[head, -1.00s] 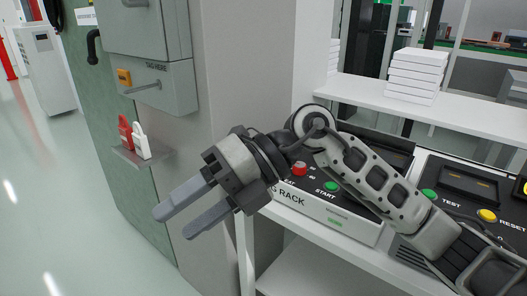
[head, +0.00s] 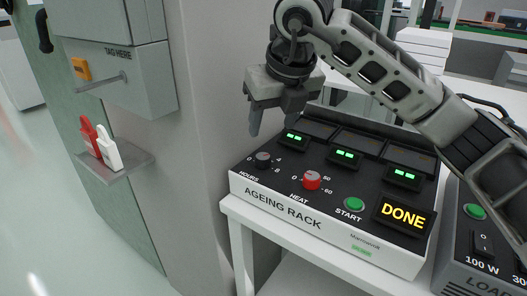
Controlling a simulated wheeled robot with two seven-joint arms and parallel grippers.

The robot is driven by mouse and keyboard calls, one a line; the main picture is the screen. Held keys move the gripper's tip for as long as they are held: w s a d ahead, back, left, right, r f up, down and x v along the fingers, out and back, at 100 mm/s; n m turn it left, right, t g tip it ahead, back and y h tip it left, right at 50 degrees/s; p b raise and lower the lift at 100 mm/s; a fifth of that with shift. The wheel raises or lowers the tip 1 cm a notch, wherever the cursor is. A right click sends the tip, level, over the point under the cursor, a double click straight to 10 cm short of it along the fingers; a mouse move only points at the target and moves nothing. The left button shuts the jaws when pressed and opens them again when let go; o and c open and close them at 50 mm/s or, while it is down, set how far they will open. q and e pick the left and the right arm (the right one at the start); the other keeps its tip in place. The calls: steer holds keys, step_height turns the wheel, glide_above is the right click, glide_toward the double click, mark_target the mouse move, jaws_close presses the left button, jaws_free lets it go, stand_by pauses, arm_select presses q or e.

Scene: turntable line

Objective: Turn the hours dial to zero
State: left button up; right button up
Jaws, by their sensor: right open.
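The black hours dial (head: 263,160) is on the left of the sloped top panel of the ageing rack (head: 306,228), above the word HOURS. Marks 0, 4 and 8 stand around it; I cannot tell which one it points at. My right gripper (head: 269,126) is open and points down, above and just behind the hours dial, apart from it and holding nothing. The red heat dial (head: 312,180) is to the right of the hours dial. My left gripper is not in view.
The rack also has a green start button (head: 354,204), a lit DONE display (head: 403,216) and green-lit slots (head: 345,155). A grey wall panel with a shelf of red and white tags (head: 108,152) stands at left. A load unit (head: 480,245) is at right.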

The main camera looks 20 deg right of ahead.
mark_target(263, 156)
steer(key=x, duration=1)
steer(key=shift+c, duration=0.3)
steer(key=shift+r, duration=0.1)
steer(key=c, duration=0.9)
